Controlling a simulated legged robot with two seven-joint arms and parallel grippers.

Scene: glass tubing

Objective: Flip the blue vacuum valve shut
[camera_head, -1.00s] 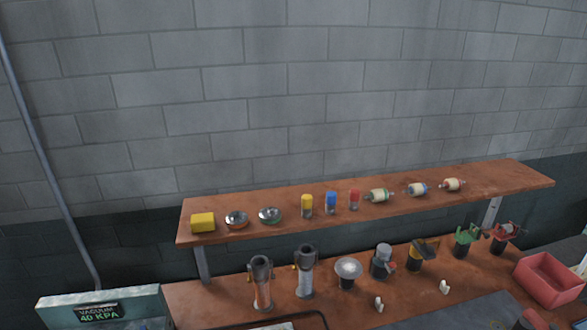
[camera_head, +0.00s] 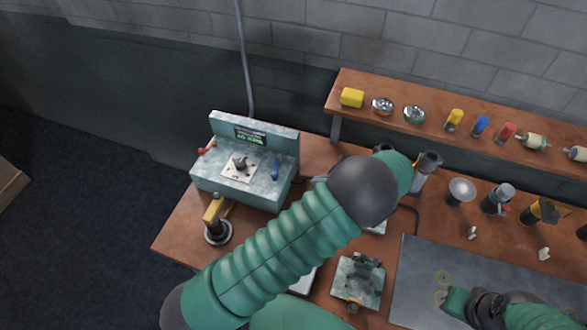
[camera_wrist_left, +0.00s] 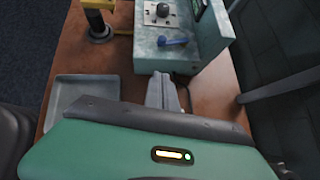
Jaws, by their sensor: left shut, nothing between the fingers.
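The blue vacuum valve (camera_head: 275,170) is a small blue lever on the right of the sloping front of a pale green vacuum box (camera_head: 237,194). In the left wrist view the blue lever (camera_wrist_left: 172,42) lies sideways across the box face. My left gripper (camera_wrist_left: 162,88) is shut and empty, its fingertips pointing at the box just short of the lever and apart from it. In the head view my green arm and its dark joint largely hide that gripper. Part of my right arm shows at the lower right, its jaws unclear.
The box also carries a red lever (camera_head: 207,148) and a grey knob (camera_head: 240,165). A yellow-topped stand (camera_head: 216,220) stands in front. A shelf (camera_head: 360,118) with small parts is at the right, above several tools. A grey mat (camera_head: 415,270) covers the bench's right part.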

